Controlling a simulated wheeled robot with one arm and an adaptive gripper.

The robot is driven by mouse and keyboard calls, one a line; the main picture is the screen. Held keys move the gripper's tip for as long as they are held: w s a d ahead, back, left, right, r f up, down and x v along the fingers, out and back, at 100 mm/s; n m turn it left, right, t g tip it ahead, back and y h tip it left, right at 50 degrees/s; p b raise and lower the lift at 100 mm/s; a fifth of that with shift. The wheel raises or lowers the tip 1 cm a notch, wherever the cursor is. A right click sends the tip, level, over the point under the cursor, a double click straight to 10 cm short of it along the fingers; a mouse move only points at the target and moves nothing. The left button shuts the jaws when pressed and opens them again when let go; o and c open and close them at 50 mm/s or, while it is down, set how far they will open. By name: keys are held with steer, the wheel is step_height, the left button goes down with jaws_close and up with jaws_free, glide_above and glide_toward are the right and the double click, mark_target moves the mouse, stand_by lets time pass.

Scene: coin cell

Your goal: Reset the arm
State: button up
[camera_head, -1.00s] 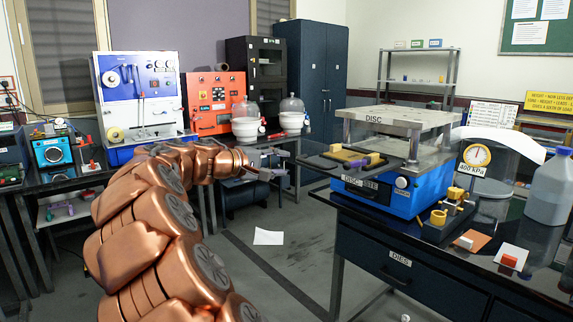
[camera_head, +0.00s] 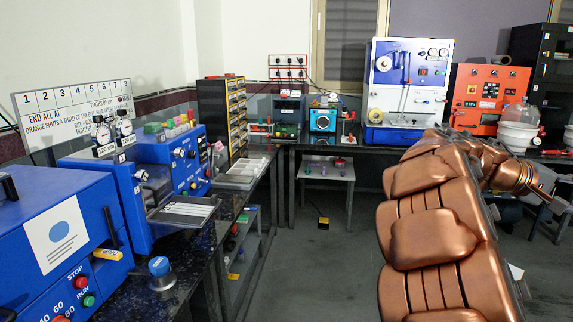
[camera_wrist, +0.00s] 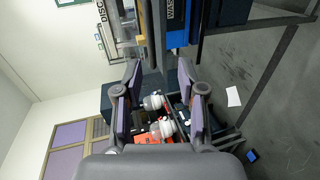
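My arm reaches from the bottom right of the head view toward the right edge, held in the air in front of the back bench. My gripper (camera_head: 555,200) shows small at its end, near the right edge. In the wrist view my gripper (camera_wrist: 158,72) has its two fingers spread apart, with nothing between them. The wrist view is rolled sideways; beyond the fingers, white bell-jar stands (camera_wrist: 155,102) and the orange machine (camera_wrist: 150,138) show at a distance.
A left bench carries blue machines (camera_head: 60,235) and a blue-topped knob (camera_head: 158,268). The back bench holds a blue-and-white machine (camera_head: 408,85) and an orange machine (camera_head: 487,98). A low stool (camera_head: 325,172) stands under it.

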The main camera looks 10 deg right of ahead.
steer(key=s+a+f+n+t+y+p, duration=0.1)
steer(key=s+a+f+y+p, duration=0.2)
steer(key=a, duration=1.2)
steer(key=s+a+f+n+t+y+p, duration=0.1)
steer(key=s+a+f+y+p, duration=0.3)
steer(key=a, duration=1.2)
steer(key=s+a+f+n+t+y+p, duration=0.1)
steer(key=s+a+f+y, duration=0.6)
steer(key=a, duration=0.9)
steer(key=s+f+n+p, duration=0.1)
steer(key=s+p, duration=0.1)
steer(key=shift+s+f+p, duration=0.2)
steer(key=shift+s+p, duration=0.05)
steer(key=shift+p, duration=0.1)
steer(key=shift+d, duration=0.1)
